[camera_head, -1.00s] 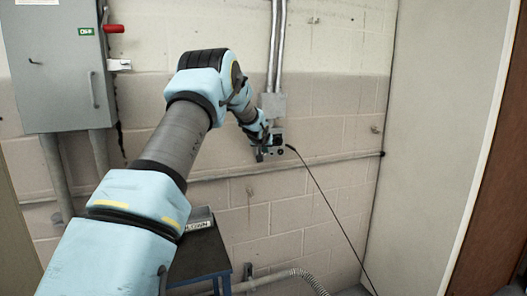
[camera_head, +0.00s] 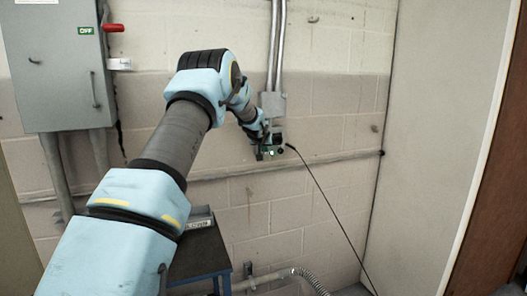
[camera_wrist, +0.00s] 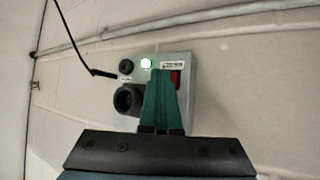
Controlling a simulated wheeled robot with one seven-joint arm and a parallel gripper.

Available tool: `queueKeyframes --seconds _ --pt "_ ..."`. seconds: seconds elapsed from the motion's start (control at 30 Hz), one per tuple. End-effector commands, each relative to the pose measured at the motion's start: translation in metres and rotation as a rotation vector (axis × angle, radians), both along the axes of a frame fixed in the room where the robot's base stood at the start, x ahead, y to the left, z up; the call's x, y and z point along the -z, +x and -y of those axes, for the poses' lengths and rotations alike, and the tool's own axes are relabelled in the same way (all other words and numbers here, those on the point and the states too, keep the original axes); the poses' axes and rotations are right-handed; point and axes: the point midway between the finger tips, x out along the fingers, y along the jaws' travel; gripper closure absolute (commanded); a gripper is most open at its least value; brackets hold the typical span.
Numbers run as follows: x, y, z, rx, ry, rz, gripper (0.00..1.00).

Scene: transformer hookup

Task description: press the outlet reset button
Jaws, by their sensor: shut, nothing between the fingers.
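The outlet box (camera_wrist: 187,62) is grey and fixed to the wall. No legible marking shows which is the reset button. My gripper (camera_wrist: 161,74) is shut and empty, its teal fingertips in front of the box, between the lamp and the red part. Whether they touch the box cannot be told. In the head view the box (camera_head: 278,139) is partly hidden behind my wrist.
A black cable (camera_head: 325,198) ends beside the box and runs down to the floor at right. A grey cabinet (camera_head: 62,75) with a red lever (camera_head: 113,28) and an OFF sign hangs at left. A small dark table (camera_head: 200,258) stands below. A pale panel (camera_head: 440,130) bounds the right.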

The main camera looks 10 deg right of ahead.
Motion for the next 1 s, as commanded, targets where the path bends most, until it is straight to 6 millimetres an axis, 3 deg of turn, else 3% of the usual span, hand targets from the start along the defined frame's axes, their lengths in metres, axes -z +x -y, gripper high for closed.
queueKeyframes --seconds 0.3,0.67,1.0 --pt "0.002 -0.013 0.002 0.001 0.0 0.001 1.0" --pt "0.001 -0.016 0.002 0.001 0.0 0.001 1.0" --pt "0.004 -0.044 0.006 0.001 -0.001 0.002 1.0"
